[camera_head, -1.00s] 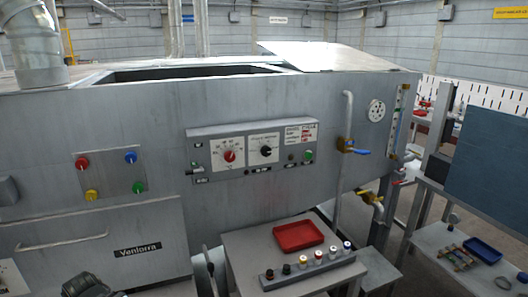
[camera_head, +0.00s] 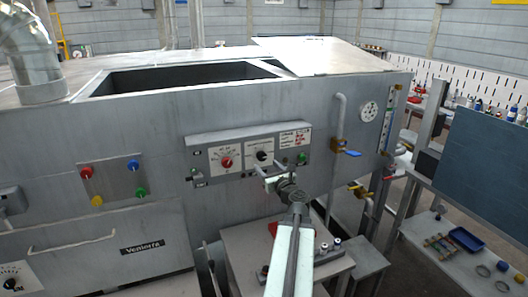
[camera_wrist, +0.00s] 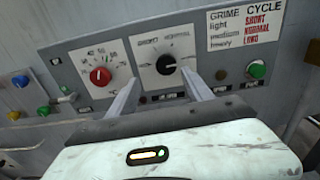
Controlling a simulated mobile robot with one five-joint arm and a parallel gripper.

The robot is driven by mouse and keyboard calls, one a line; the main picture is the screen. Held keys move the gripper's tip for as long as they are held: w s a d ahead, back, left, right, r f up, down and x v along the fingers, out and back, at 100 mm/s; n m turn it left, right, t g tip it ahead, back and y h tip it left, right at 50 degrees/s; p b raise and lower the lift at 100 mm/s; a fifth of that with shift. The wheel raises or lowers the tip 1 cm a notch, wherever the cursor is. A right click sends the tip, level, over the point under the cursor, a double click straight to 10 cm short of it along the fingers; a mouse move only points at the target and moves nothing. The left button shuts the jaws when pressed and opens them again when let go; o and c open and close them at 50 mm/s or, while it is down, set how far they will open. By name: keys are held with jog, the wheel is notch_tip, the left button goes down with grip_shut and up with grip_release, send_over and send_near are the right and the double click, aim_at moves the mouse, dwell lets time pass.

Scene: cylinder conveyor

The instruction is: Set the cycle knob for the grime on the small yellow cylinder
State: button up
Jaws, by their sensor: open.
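The cycle knob is a black knob (camera_wrist: 166,64) on a white dial plate on the grey control panel; it also shows in the head view (camera_head: 262,156). "SHORT" and "NORMAL" are readable on its plate; its exact pointer setting is too small to tell. The grime and cycle chart (camera_wrist: 246,30) lists light, medium, heavy beside SHORT, NORMAL, LONG. My gripper (camera_wrist: 164,84) is open and empty, its fingers pointing at the panel on either side of the black knob, seemingly short of it; it also shows in the head view (camera_head: 275,170). I cannot make out the small yellow cylinder; my arm hides much of the rack.
A red dial knob (camera_wrist: 100,76) is left of the black one, and a green button (camera_wrist: 257,69) right. Below, a bench (camera_head: 240,245) carries a partly hidden rack with small cylinders (camera_head: 337,243). A blue-handled valve (camera_head: 349,153) is at the right.

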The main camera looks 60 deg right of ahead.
aim_at(263, 157)
jog(key=shift+m, duration=0.3)
jog(key=x, duration=0.5)
jog(key=d+x, duration=0.1)
jog(key=x, duration=0.1)
jog(key=shift+s+d+r, duration=0.15)
jog(key=shift+d+r, duration=0.05)
jog(key=shift+d, duration=0.05)
jog(key=c, duration=1.2)
jog(key=shift+d, duration=0.15)
grip_shut()
jog(key=shift+a+h, duration=0.2)
jog(key=shift+h, duration=0.1)
